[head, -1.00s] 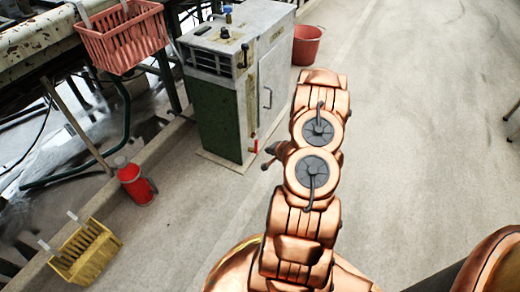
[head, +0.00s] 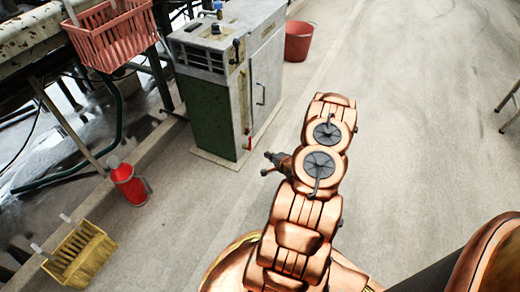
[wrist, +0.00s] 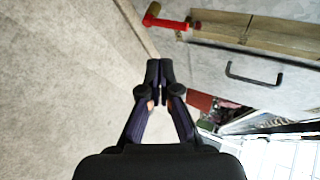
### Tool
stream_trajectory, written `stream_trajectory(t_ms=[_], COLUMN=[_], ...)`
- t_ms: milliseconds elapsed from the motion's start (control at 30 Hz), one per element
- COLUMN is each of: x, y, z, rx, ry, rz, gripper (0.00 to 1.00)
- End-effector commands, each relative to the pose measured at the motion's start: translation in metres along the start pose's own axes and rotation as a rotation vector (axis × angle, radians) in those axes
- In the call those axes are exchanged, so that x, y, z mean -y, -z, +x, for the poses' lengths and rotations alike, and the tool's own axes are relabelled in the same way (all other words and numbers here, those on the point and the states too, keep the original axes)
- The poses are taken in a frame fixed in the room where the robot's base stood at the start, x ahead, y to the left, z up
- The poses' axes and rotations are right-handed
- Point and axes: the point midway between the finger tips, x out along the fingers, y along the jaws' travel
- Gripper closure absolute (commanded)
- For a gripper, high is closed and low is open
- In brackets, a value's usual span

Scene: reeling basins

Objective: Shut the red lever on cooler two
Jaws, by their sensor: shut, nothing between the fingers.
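The cooler (head: 262,72) is a boxy cabinet with a pale top and side and a green front panel. Its red lever (head: 247,143) sits low at the near corner. In the wrist view the red lever (wrist: 163,21) lies at the top, left of a dark door handle (wrist: 268,74). My gripper (head: 267,163) is low, just right of and nearer than the lever, with a visible gap between them. In the wrist view my gripper (wrist: 159,68) has its fingertips together, empty, pointing towards the lever side. The number of the cooler cannot be read.
A red bucket (head: 299,41) stands behind the cooler. A red basket (head: 110,38) hangs at upper left. A red canister (head: 130,185) and a yellow basket (head: 80,255) are on the left. Open concrete floor (head: 420,130) lies to the right.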

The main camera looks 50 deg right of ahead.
Motion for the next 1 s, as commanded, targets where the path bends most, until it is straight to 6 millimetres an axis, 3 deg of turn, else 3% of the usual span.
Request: stream_trajectory(t_ms=[600, 800, 1000], x=[-0.003, 0.013, 0.019], y=[-0.002, -0.001, -0.001], z=[0.101, 0.121, 0.129], rx=[0.002, 0.001, 0.000], ry=[0.001, 0.003, -0.001], rz=[-0.003, -0.002, 0.000], gripper=[1.00, 1.00, 1.00])
